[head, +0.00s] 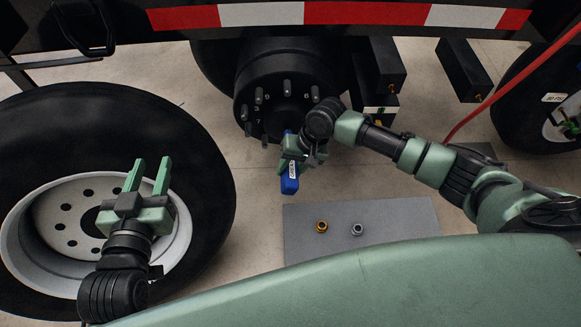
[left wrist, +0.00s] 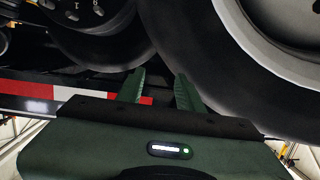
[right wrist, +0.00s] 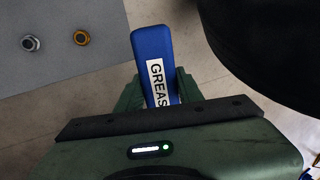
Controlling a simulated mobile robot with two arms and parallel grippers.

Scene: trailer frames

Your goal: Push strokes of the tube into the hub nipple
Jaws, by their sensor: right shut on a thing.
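The black wheel hub (head: 279,88) with several studs sits under the trailer frame at the top middle of the head view; I cannot make out its nipple. My right gripper (head: 297,158) is shut on a blue grease tube (head: 289,183), just below the hub's lower edge. The tube also shows in the right wrist view (right wrist: 151,50), with a white label reading "GREAS". I cannot tell whether the tube touches the hub. My left gripper (head: 149,176) is open and empty, in front of the wheel at left.
A large tyre on a white rim (head: 72,202) stands at left. A grey mat (head: 395,215) on the floor holds a brass nut (head: 321,226) and a silver nut (head: 357,229). A red hose (head: 510,82) hangs at right. A red-and-white striped bar (head: 360,14) crosses above the hub.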

